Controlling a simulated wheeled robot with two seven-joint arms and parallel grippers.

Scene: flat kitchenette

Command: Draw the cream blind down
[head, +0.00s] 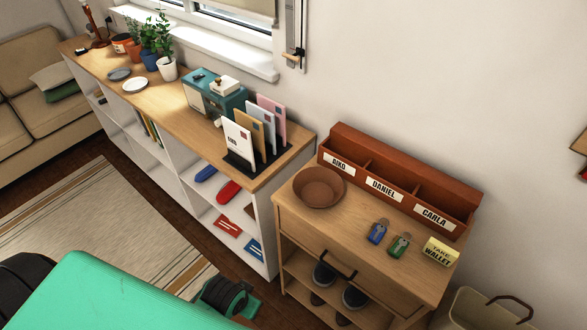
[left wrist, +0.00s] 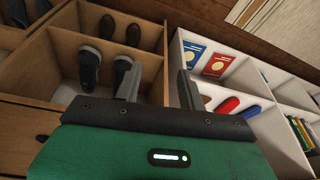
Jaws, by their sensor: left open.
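The cream blind (head: 250,6) shows only as its lower edge at the top of the head view, in front of the window. The rest of it is cut off by the frame. A narrow upright grey control (head: 294,30) is fixed to the wall just right of the window, with a small tan piece at its lower end. My left gripper (left wrist: 157,85) is open and empty in the left wrist view, its two fingers apart in front of the shelves. It is low and well away from the blind. My right gripper is not in view.
A long white shelf unit with a wooden top (head: 185,115) runs below the window, carrying plants, a teal radio-like box (head: 212,97) and a letter rack (head: 258,150). A wooden cabinet (head: 350,225) with a bowl (head: 318,188) and brown name organizer (head: 400,185) stands right. The wall above is bare.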

